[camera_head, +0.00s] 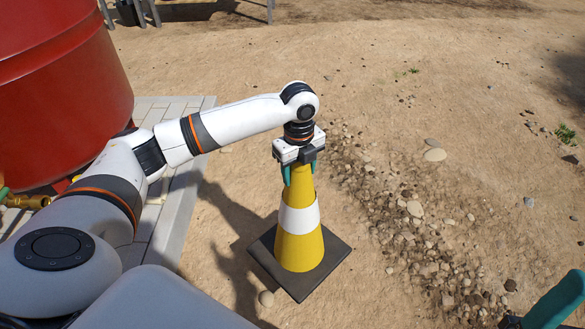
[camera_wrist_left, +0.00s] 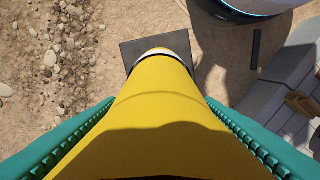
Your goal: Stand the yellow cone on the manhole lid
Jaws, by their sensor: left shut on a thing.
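The yellow cone (camera_head: 298,248) has a white band and a square dark base. It stands upright over the sandy ground, right of the paved strip; I cannot tell whether its base touches the sand. My left gripper (camera_head: 300,172) points down and is shut on the cone's top. In the left wrist view the cone (camera_wrist_left: 155,100) fills the space between the teal fingers, with its dark base (camera_wrist_left: 135,47) beyond. A teal finger-like part at the lower right corner looks like my right gripper (camera_head: 562,303), mostly cut off. I see no manhole lid in either view.
A big red tank (camera_head: 55,85) stands at the left on pale paving (camera_head: 185,215), with a brass fitting (camera_head: 28,201) low down. Stones (camera_head: 415,209) lie scattered right of the cone. Open sand (camera_head: 400,60) stretches behind. Metal legs (camera_head: 135,12) show at the top left.

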